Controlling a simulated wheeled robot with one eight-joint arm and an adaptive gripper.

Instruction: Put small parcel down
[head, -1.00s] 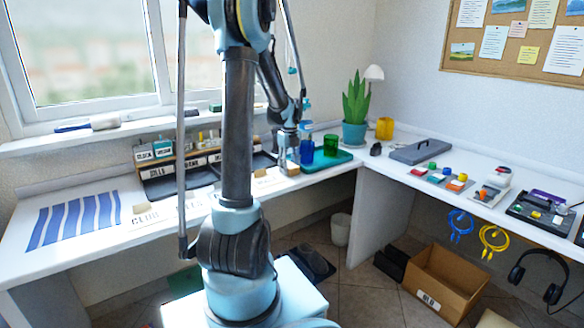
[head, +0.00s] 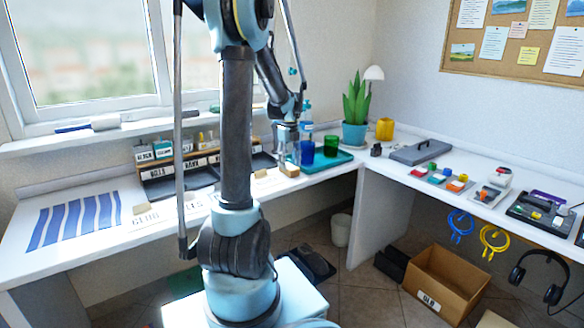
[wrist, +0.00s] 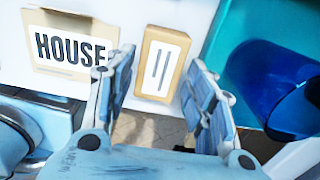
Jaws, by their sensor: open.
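The small parcel (wrist: 160,62) is a tan box with a white label bearing two dark bars. In the wrist view it lies beyond and between my open gripper's fingers (wrist: 161,66), with a narrow gap to the left finger; contact on the right is hard to tell. In the head view the parcel (head: 290,170) rests on the white desk near its front edge. My gripper (head: 288,157) is just above it, its fingers small and partly blurred there.
A teal tray (head: 337,161) with a blue cup (head: 307,152) and a green cup (head: 331,146) is close on the right. A card reading HOUSE (wrist: 72,50) lies left of the parcel. A dark sorter (head: 178,184) stands farther left. The desk edge is close.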

